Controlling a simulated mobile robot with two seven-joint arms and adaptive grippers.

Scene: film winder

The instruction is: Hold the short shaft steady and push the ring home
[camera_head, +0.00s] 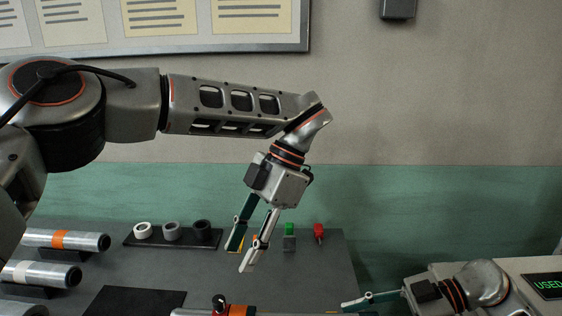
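My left gripper (239,260) hangs over the table in the middle of the view, pointing down and left. Its two fingers are apart with nothing seen between them. My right gripper (345,304) comes in from the lower right, low and near the bottom edge. Its fingers show only in part, so I cannot tell whether they hold anything. Between and below the grippers, a cylindrical piece (190,312) with an orange band is cut off by the bottom edge.
A dark tray (130,243) holds a white ring (142,229), a grey ring (171,232) and a black ring (202,229). Film rolls (90,241) lie on stands at left. A green part (289,231) and a red part (319,231) stand behind. A black mat (135,301) is bare.

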